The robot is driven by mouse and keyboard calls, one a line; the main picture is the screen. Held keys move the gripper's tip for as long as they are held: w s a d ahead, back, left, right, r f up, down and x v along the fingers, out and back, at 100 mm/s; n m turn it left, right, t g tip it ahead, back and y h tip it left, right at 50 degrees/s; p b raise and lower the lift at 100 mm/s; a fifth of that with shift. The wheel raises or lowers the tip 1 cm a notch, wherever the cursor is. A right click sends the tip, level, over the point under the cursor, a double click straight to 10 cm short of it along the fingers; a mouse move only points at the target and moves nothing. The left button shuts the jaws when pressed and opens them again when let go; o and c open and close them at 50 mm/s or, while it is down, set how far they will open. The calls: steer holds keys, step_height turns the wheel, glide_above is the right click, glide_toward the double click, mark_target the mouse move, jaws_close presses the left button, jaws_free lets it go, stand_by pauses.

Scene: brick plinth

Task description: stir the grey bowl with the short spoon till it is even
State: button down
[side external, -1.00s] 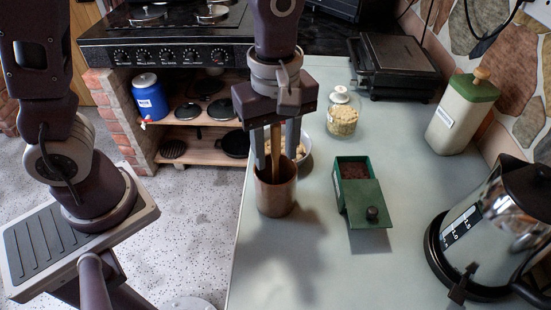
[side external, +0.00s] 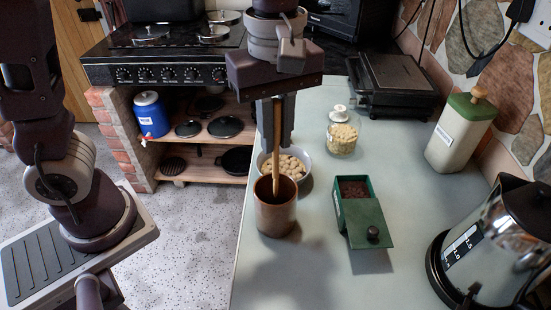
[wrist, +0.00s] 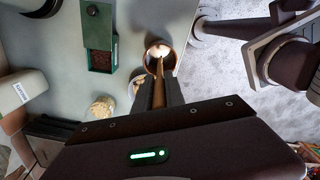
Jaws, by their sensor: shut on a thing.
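My gripper (side external: 275,140) is above the counter, shut on an upright wooden handle (side external: 276,165), likely a spoon's. The handle also shows between the fingers in the wrist view (wrist: 158,88). Its lower end is inside the mouth of a brown, copper-coloured cup (side external: 275,217), so I cannot see what shape it has or how long it is. The cup shows in the wrist view too (wrist: 150,63). A pale grey-white bowl (side external: 304,176) stands behind the cup, partly hidden by it and the fingers. It holds beige chunks.
A green box (side external: 366,222) with dark grounds stands right of the cup. The counter's left edge is near the cup. The front counter is clear.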

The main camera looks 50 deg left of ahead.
steer(key=r, duration=0.7)
steer(key=shift+w+a+r, duration=0.15)
steer(key=shift+w+r, duration=0.1)
steer(key=shift+r, duration=0.05)
steer(key=w+a, duration=0.7)
steer(key=w, duration=0.1)
step_height(320, 180, down, 15)
steer(key=shift+w+a+f, duration=0.15)
steer(key=shift+w, duration=0.25)
